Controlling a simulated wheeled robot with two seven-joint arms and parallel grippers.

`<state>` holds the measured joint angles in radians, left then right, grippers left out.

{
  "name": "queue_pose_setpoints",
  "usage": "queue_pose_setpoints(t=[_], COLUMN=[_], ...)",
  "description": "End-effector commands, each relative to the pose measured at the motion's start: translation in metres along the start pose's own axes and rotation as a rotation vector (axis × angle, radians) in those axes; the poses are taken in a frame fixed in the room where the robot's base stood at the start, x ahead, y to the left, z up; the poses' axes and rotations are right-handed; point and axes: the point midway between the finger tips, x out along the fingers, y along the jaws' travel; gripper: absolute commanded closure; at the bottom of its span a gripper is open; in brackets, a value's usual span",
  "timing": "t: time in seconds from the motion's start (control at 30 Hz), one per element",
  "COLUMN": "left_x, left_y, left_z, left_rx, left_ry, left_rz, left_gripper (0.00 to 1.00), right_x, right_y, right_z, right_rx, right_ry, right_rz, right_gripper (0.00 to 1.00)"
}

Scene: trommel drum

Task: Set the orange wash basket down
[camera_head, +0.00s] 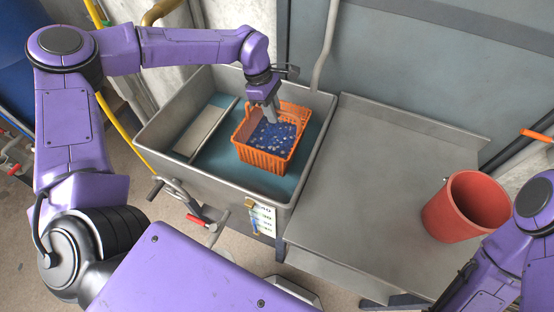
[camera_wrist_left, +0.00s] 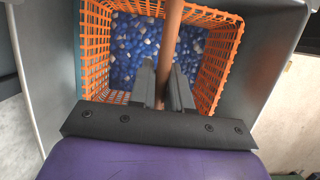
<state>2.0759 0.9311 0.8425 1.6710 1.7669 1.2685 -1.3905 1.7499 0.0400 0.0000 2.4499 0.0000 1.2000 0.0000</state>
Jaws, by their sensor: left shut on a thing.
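The orange wash basket (camera_head: 262,158) is an open lattice basket holding blue and pale pieces. It is inside the grey metal sink (camera_head: 150,141), over a blue-green surface; I cannot tell whether it touches the bottom. My left gripper (camera_head: 271,112) is above the basket's back part, pointing down. In the left wrist view the basket (camera_wrist_left: 96,50) fills the upper middle, and its brown-orange handle bar (camera_wrist_left: 170,40) runs between the fingers of my left gripper (camera_wrist_left: 162,82), which are shut on it. My right gripper is out of view.
A pale ledge (camera_head: 206,128) lies along the sink's left side. A bare grey metal worktop (camera_head: 350,190) adjoins the sink on the right. A red bucket (camera_head: 460,208) stands at its right end, near my right arm. A grey pipe (camera_head: 326,50) comes down behind the sink.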

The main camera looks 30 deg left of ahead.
Motion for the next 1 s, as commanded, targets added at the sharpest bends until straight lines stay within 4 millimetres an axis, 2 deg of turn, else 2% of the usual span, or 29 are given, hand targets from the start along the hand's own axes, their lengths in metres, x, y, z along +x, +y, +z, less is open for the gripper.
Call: queue_pose_setpoints(t=[0.3, 0.6, 0.97, 1.0], left_x=[0.051, 0.091, 0.099, 0.098], left_y=[0.0, 0.0, 0.0, 0.0], left_z=[-0.015, -0.028, -0.031, -0.031], left_rx=[-0.001, -0.002, 0.0, -0.001], left_ry=[0.0, 0.001, -0.001, 0.0], left_rz=[-0.002, -0.001, 0.001, 0.0], left_gripper=[1.0, 1.0, 1.0, 0.73], right_x=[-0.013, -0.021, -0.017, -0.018], right_y=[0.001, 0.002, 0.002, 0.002], right_z=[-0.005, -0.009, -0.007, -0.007], right_rx=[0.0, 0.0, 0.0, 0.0], right_ry=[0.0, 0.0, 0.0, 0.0], right_rz=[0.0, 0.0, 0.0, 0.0], right_gripper=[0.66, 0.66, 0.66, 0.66])
